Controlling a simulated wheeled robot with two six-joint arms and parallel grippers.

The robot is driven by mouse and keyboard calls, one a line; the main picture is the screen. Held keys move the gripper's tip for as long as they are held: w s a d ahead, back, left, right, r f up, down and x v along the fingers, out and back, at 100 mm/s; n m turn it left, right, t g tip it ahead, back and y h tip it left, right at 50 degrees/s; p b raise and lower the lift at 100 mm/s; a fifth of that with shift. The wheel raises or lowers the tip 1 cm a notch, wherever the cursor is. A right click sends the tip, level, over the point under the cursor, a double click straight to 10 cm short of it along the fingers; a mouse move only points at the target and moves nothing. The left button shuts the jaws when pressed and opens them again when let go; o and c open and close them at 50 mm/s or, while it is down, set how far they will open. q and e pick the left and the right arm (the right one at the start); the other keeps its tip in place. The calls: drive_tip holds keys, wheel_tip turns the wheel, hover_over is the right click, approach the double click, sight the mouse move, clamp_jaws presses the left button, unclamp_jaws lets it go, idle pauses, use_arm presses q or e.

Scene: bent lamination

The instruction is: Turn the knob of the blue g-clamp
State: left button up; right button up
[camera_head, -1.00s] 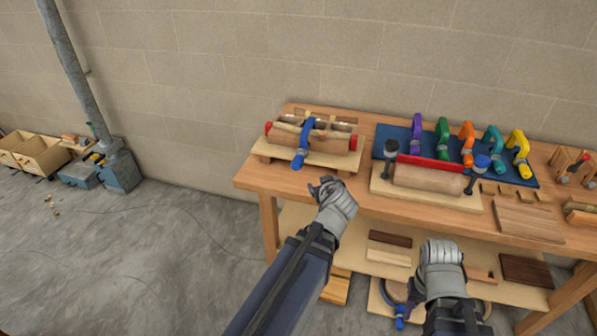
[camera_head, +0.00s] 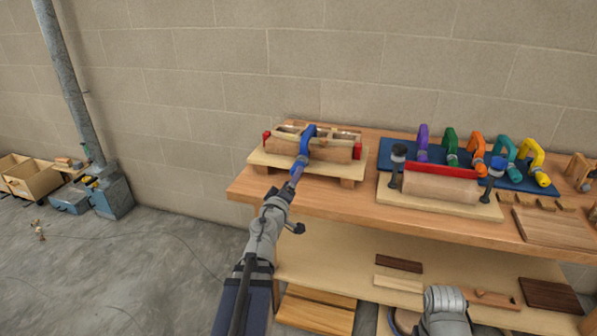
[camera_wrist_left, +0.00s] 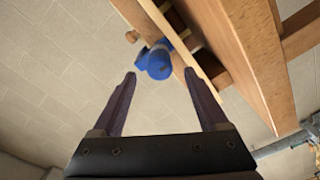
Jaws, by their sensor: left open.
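The blue g-clamp (camera_head: 307,140) sits over a wooden lamination form (camera_head: 330,152) at the left of the bench. The clamp's blue knob (camera_wrist_left: 158,63) points toward my left gripper in the left wrist view, just beyond the fingertips and centred in the gap. My left gripper (camera_wrist_left: 160,76) is open and empty, its two dark fingers either side of the line to the knob. In the head view my left gripper (camera_head: 296,176) reaches up to the clamp's near end, partly hiding it. My right gripper (camera_head: 445,308) is low at the bottom right; its fingers are not clear.
The bench top (camera_head: 330,198) has a free strip along its front edge. A second form with a red strip (camera_head: 440,170) stands to the right. Several coloured clamps lie on a blue mat (camera_head: 382,158) behind it. A lower shelf (camera_head: 335,255) holds wooden pieces.

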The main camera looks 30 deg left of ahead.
use_arm(q)
drive_tip(key=shift+w, duration=0.15)
drive_tip(key=x, duration=0.7)
drive_tip(key=shift+w+a, duration=0.1)
drive_tip(key=shift+w, duration=0.2)
drive_tip(key=shift+c, duration=0.2)
clamp_jaws()
